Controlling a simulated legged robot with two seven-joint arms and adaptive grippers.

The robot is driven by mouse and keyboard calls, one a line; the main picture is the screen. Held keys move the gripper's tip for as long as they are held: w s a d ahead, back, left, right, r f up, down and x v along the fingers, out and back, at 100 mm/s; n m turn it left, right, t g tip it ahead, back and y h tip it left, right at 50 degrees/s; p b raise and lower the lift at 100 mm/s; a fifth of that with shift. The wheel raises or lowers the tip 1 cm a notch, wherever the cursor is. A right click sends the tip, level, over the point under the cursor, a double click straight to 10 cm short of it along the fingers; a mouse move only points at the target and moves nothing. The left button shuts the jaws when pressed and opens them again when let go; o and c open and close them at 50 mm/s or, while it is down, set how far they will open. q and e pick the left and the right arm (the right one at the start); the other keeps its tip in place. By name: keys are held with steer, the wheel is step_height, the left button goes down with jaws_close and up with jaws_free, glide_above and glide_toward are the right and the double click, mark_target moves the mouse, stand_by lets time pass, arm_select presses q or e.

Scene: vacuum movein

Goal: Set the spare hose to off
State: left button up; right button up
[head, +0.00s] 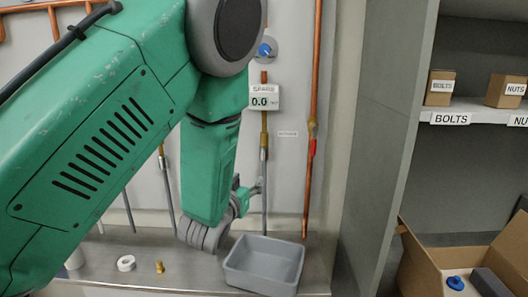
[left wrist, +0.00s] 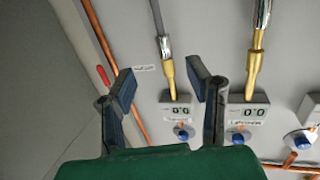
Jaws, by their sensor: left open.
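The spare hose (head: 264,180) hangs upright on the back wall under a small display marked SPARE (head: 264,97) that reads 0.0. My left gripper (head: 247,188) is open at the hose's lower part, well below the knob. In the left wrist view the open fingers (left wrist: 163,82) spread in front of the wall, with the brass hose end (left wrist: 167,72), a 0.0 display (left wrist: 175,112) and a blue knob (left wrist: 184,132) showing between or beyond them. I cannot tell whether the fingers touch the hose. My right gripper is out of view.
A grey bin (head: 264,265), a white ring (head: 126,263) and a brass fitting (head: 159,267) are on the metal bench. A copper pipe with a red handle (head: 313,148) runs right of the hose. Shelving (head: 480,113) and an open cardboard box (head: 425,262) stand at right.

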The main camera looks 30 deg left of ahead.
mark_target(263, 152)
arm_select(q)
steer(key=shift+t, duration=0.3)
steer(key=r+p+x, duration=0.1)
steer(key=x, duration=0.4)
steer(key=p+x, duration=0.1)
steer(key=x, duration=0.3)
steer(key=r+p+x, duration=0.1)
steer(key=x, duration=0.4)
steer(key=shift+w+a+r, duration=0.25)
steer(key=shift+r, duration=0.1)
steer(key=shift+c, duration=0.4)
